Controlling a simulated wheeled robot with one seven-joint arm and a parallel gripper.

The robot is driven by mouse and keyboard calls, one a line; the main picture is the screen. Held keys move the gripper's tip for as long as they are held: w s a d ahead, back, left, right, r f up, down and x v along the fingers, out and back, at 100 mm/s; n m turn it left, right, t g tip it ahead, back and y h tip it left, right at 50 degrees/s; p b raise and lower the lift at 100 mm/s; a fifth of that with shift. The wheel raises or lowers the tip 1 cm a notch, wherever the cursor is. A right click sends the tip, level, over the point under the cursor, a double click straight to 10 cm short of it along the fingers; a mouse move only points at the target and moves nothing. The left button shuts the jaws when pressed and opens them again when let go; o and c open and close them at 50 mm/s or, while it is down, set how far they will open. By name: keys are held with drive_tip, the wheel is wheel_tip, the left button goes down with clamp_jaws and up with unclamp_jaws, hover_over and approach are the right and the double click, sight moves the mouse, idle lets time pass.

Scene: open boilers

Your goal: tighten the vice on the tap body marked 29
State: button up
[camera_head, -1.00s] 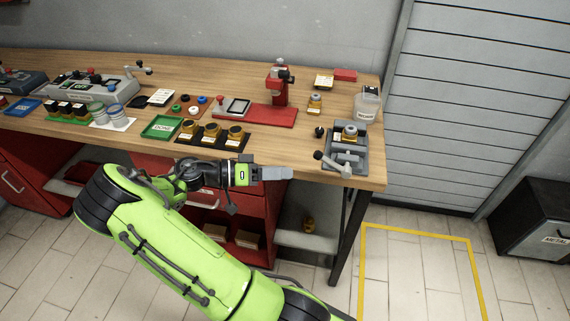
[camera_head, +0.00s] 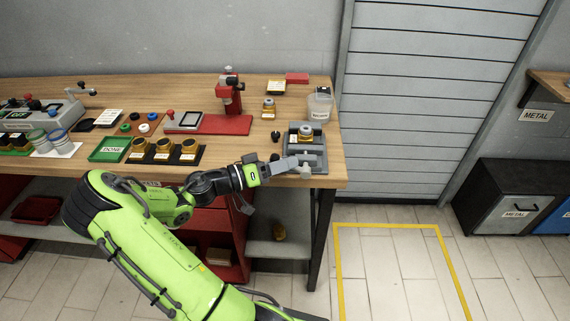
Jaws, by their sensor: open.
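The grey vice (camera_head: 316,154) stands near the right end of the workbench. A brass tap body (camera_head: 305,133) with a white label sits between its jaws; the number is too small to read. The vice's handle (camera_head: 305,170) is at its front, with a pale knob end. My gripper (camera_head: 290,165) is at the front left of the vice, its fingers beside the handle and overlapping it in this view. It is open and holds nothing that I can see. I cannot tell whether the fingers touch the handle.
A black tray (camera_head: 165,152) with several brass parts and a green DONE tray (camera_head: 109,149) lie to the left. A red press (camera_head: 229,98) stands behind. A clear container (camera_head: 320,104) stands behind the vice. A small black knob (camera_head: 275,136) is left of the vice.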

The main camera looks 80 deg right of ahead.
drive_tip(key=shift+s+d, duration=0.2)
drive_tip(key=shift+s, duration=0.05)
drive_tip(key=shift+c, duration=0.5)
clamp_jaws()
